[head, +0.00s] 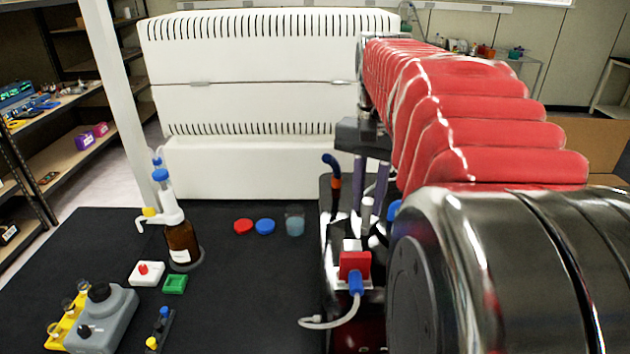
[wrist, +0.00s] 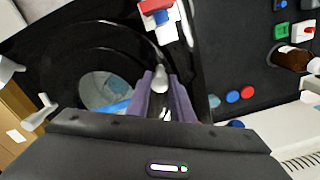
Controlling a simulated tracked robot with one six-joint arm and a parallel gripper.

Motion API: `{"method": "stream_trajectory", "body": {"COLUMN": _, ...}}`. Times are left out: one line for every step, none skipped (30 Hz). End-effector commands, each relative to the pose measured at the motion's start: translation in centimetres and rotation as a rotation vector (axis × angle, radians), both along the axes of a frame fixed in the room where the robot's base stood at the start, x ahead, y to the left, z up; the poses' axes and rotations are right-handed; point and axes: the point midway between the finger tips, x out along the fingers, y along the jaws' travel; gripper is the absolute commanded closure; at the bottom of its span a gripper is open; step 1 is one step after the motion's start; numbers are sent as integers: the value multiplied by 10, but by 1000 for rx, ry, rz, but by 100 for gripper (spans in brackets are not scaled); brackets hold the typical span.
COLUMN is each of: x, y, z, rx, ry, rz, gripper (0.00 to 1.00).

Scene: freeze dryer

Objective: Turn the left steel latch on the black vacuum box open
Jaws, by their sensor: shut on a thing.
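The black vacuum box (wrist: 60,50) fills the left of the wrist view, with a round window (wrist: 100,88) in its top. The left steel latch (wrist: 160,75) sits between the purple fingers of my gripper (wrist: 162,88), which is shut on it; its tip pokes out past the fingers. A second steel latch (wrist: 40,112) shows at the far side of the window. In the head view the box (head: 328,220) is mostly hidden behind my arm, and my gripper (head: 369,196) points down over it. The latch is hard to make out there.
A red and white fitting with a blue plug (head: 354,268) stands close to the gripper. A brown dispenser bottle (head: 181,240), coloured caps (head: 265,227), a beaker (head: 295,222) and a grey device (head: 104,315) stand on the black bench. A white panelled unit (head: 250,80) stands behind.

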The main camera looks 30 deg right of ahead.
Motion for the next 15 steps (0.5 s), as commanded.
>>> {"method": "stream_trajectory", "body": {"x": 3, "y": -2, "z": 1, "rx": -6, "ry": -9, "rz": 44, "gripper": 100}}
{"method": "stream_trajectory", "body": {"x": 3, "y": -1, "z": 1, "rx": -6, "ry": -9, "rz": 72, "gripper": 100}}
{"method": "stream_trajectory", "body": {"x": 3, "y": -1, "z": 1, "rx": -6, "ry": -9, "rz": 111, "gripper": 100}}
{"method": "stream_trajectory", "body": {"x": 3, "y": -1, "z": 1, "rx": -6, "ry": -9, "rz": 139, "gripper": 100}}
{"method": "stream_trajectory", "body": {"x": 3, "y": -1, "z": 1, "rx": -6, "ry": -9, "rz": 167, "gripper": 100}}
{"method": "stream_trajectory", "body": {"x": 3, "y": -1, "z": 1, "rx": -6, "ry": -9, "rz": 206, "gripper": 100}}
{"method": "stream_trajectory", "body": {"x": 3, "y": -1, "z": 1, "rx": -6, "ry": -9, "rz": 234, "gripper": 100}}
{"method": "stream_trajectory", "body": {"x": 3, "y": -1, "z": 1, "rx": -6, "ry": -9, "rz": 262, "gripper": 100}}
{"method": "stream_trajectory", "body": {"x": 3, "y": -1, "z": 1, "rx": -6, "ry": -9, "rz": 301, "gripper": 100}}
{"method": "stream_trajectory", "body": {"x": 3, "y": -1, "z": 1, "rx": -7, "ry": -10, "rz": 329, "gripper": 100}}
{"method": "stream_trajectory", "body": {"x": 3, "y": -1, "z": 1, "rx": -7, "ry": -10, "rz": 357, "gripper": 100}}
{"method": "stream_trajectory", "body": {"x": 3, "y": -1, "z": 1, "rx": -6, "ry": -10, "rz": 396, "gripper": 100}}
{"method": "stream_trajectory", "body": {"x": 3, "y": -1, "z": 1, "rx": -6, "ry": -10, "rz": 424, "gripper": 100}}
{"method": "stream_trajectory", "body": {"x": 3, "y": -1, "z": 1, "rx": -6, "ry": -10, "rz": 452, "gripper": 100}}
{"method": "stream_trajectory", "body": {"x": 3, "y": -1, "z": 1, "rx": -6, "ry": -10, "rz": 491, "gripper": 100}}
